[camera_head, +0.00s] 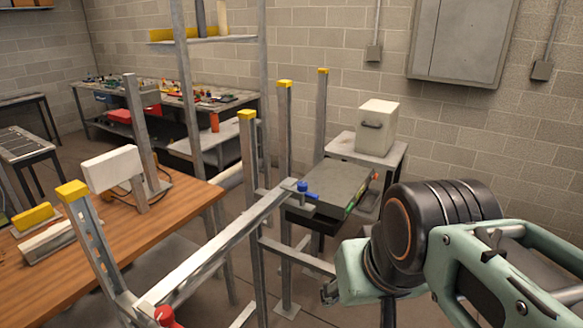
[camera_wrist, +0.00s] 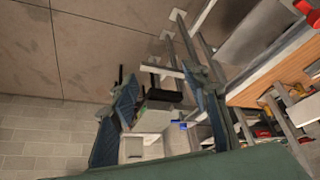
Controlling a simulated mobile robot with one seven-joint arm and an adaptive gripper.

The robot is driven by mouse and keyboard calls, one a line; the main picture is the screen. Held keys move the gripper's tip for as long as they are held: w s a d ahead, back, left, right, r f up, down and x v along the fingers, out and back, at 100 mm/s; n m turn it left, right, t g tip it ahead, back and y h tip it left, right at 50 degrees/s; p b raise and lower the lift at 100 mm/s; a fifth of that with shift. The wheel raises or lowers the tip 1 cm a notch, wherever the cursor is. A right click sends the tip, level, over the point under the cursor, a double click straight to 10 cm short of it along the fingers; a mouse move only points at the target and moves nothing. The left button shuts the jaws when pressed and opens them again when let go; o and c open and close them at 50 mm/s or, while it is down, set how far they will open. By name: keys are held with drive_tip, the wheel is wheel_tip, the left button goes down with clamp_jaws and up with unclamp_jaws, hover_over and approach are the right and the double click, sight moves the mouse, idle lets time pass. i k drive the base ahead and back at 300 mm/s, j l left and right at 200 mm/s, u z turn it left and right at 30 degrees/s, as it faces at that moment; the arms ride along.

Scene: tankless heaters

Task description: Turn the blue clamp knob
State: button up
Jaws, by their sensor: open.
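The blue clamp knob (camera_head: 308,190) sits at the far end of a grey metal rail (camera_head: 215,245), beside an upright post, in the head view. A small blue patch (camera_wrist: 183,126) that looks like the knob shows between my fingers in the wrist view. My gripper (camera_wrist: 163,108) is open, with nothing held between its two blue-grey fingers. In the head view my arm is at the lower right, right of the knob and apart from it; the fingers are mostly hidden there behind the arm.
A red knob (camera_head: 166,316) is at the rail's near end. Yellow-capped posts (camera_head: 285,120) stand around the rail. A wooden table (camera_head: 130,225) is at left. A dark flat-topped unit (camera_head: 335,185) and a white box (camera_head: 377,127) on a stand lie behind the knob.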

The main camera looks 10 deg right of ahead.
sight(301, 187)
drive_tip(key=i+l, duration=0.75)
drive_tip(key=l, duration=0.2)
